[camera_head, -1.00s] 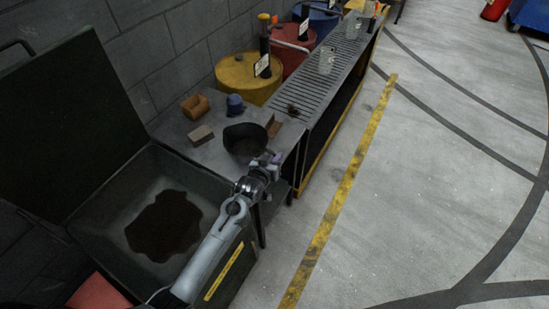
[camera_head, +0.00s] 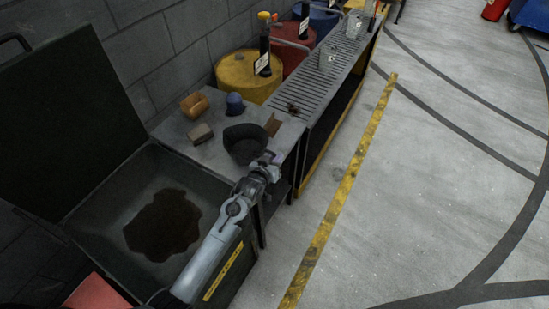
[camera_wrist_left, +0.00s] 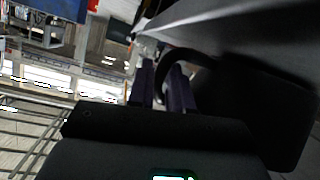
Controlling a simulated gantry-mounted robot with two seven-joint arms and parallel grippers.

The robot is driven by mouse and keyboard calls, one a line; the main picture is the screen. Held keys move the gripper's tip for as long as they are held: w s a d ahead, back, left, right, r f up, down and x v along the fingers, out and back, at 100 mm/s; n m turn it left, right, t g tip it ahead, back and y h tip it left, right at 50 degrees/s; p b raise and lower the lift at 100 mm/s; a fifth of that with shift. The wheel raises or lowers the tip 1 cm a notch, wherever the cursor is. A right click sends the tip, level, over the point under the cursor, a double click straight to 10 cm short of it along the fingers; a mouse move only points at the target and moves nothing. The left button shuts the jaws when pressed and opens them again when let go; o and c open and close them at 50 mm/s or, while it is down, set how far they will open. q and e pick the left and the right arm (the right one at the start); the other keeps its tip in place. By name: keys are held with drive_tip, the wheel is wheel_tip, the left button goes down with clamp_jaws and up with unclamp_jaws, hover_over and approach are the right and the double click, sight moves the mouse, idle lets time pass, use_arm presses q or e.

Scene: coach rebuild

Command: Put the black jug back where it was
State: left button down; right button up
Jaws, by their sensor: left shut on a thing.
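The black jug (camera_head: 244,141) is at the front edge of the grey metal table (camera_head: 172,132), beside the slatted bench. Its wide open mouth faces up. My left gripper (camera_head: 268,160) is at the jug's near right side. In the left wrist view the fingers (camera_wrist_left: 163,85) are shut on the jug's curved handle (camera_wrist_left: 188,56), and the dark jug body (camera_wrist_left: 250,95) fills the right side. Whether the jug's base touches the table is hidden. My right gripper is not in view.
A blue cup (camera_head: 235,104), an orange-brown box (camera_head: 194,105), a grey block (camera_head: 200,134) and a brown piece (camera_head: 273,125) stand close around the jug. An open bin (camera_head: 95,215) with a dark puddle is at left.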

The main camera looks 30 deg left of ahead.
use_arm(q)
drive_tip(key=shift+f, duration=0.25)
drive_tip(key=c, duration=1)
unclamp_jaws()
drive_tip(key=shift+o, duration=0.2)
